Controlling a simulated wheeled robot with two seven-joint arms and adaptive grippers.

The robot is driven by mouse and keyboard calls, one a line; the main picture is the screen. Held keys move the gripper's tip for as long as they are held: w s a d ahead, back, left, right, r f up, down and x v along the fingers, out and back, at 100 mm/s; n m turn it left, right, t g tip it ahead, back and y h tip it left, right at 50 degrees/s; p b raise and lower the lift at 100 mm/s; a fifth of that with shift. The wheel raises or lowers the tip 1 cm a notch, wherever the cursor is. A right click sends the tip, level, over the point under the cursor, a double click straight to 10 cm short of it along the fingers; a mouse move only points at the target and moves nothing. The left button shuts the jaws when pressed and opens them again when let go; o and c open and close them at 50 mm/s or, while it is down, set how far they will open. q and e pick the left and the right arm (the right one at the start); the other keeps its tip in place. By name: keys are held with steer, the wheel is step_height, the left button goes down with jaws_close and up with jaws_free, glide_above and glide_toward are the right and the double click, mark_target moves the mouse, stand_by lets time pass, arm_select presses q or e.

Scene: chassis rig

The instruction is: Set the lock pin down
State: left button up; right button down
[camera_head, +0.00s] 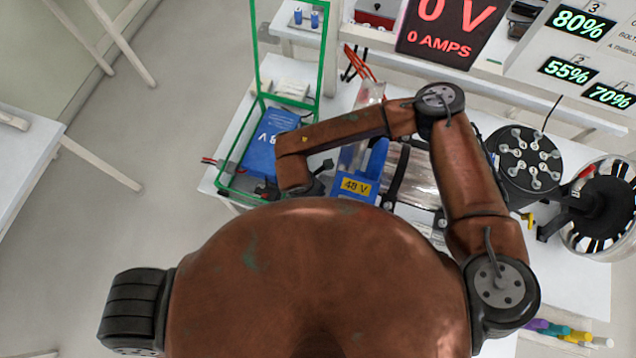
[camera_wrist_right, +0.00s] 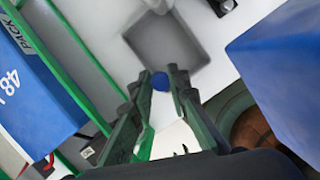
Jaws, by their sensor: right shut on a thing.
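The lock pin (camera_wrist_right: 160,81) shows as a small round blue end between my fingertips in the right wrist view. My right gripper (camera_wrist_right: 161,74) is shut on it. A grey square tray (camera_wrist_right: 147,40) lies on the white bench just beyond the fingertips; the pin overlaps its near edge in the picture. I cannot tell whether the pin touches anything. In the head view, my right gripper (camera_head: 322,180) is a small dark shape between two blue packs, and the pin cannot be made out. My left gripper is not in view.
A green frame (camera_head: 324,60) stands around a blue pack (camera_head: 266,142) left of my right gripper. A blue 48 V pack (camera_head: 374,168) is close on the right. A black round plate with bolts (camera_head: 522,160) and a wheel (camera_head: 600,205) are farther right.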

steer(key=shift+f, duration=2.1)
steer(key=shift+f, duration=0.2)
steer(key=c, duration=1.8)
jaws_free()
steer(key=shift+c, duration=0.2)
steer(key=shift+r, duration=0.1)
steer(key=v, duration=1.2)
steer(key=shift+r, duration=0.1)
